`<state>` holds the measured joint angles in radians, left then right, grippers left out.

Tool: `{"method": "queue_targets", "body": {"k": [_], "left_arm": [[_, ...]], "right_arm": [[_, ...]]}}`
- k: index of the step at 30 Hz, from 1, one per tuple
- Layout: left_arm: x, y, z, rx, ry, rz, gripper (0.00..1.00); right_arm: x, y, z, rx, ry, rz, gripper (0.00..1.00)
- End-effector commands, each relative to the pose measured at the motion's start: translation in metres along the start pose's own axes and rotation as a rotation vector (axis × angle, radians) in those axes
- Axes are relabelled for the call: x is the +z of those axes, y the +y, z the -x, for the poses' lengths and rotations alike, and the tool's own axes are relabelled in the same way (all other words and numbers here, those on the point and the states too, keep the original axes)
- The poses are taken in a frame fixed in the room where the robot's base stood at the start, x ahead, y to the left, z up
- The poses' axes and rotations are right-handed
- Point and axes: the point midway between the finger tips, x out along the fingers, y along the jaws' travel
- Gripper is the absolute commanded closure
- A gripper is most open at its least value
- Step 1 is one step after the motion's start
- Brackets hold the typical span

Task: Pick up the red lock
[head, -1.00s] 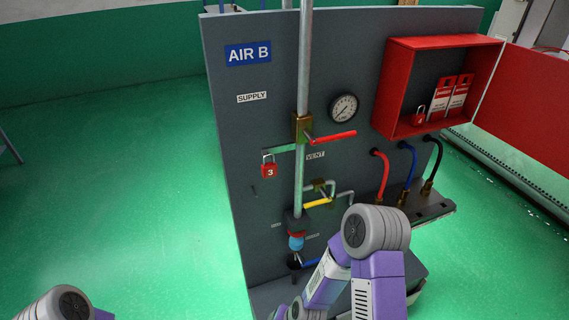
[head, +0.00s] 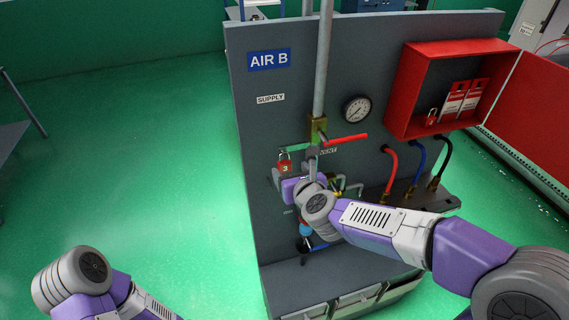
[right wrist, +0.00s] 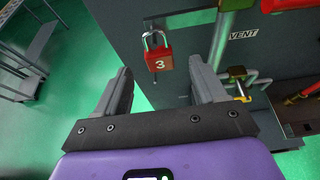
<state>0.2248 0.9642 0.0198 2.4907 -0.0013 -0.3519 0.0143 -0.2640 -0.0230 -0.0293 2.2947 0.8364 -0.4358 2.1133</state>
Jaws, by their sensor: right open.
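The red lock (head: 285,166), marked 3, hangs by its shackle from the green lever (head: 296,149) on the grey panel. It also shows in the right wrist view (right wrist: 159,61), upright and facing me. My right gripper (right wrist: 158,76) is open, with one finger on each side of the lock's line and the lock just beyond the fingertips. No contact shows. In the head view my right gripper (head: 294,173) is close under the lock, partly hidden by my wrist. A second red lock (head: 431,117) stands in the red box. My left gripper is out of view.
A red handle (head: 346,139) and a vertical pipe (head: 322,70) are right of the lock. A gauge (head: 357,110), hoses (head: 416,165) and the open red box (head: 400,88) are further right. Free green floor (head: 140,170) lies left of the panel.

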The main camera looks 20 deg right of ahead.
Motion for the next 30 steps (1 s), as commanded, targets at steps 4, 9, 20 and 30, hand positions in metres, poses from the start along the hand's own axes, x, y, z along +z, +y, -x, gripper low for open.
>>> {"method": "queue_targets", "body": {"k": [4, 9, 20, 30], "left_arm": [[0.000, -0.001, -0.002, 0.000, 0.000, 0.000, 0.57], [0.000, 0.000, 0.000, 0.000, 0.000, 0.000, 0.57], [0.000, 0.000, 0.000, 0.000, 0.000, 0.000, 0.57], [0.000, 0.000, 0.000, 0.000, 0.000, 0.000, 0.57]], "right_arm": [[-0.002, 0.000, -0.015, 0.000, 0.003, 0.003, 0.30], [-0.003, 0.001, -0.037, -0.001, 0.005, 0.006, 0.30], [-0.002, 0.001, -0.061, 0.000, 0.002, 0.006, 0.30], [-0.002, 0.001, -0.060, 0.000, 0.002, 0.006, 0.62]]}}
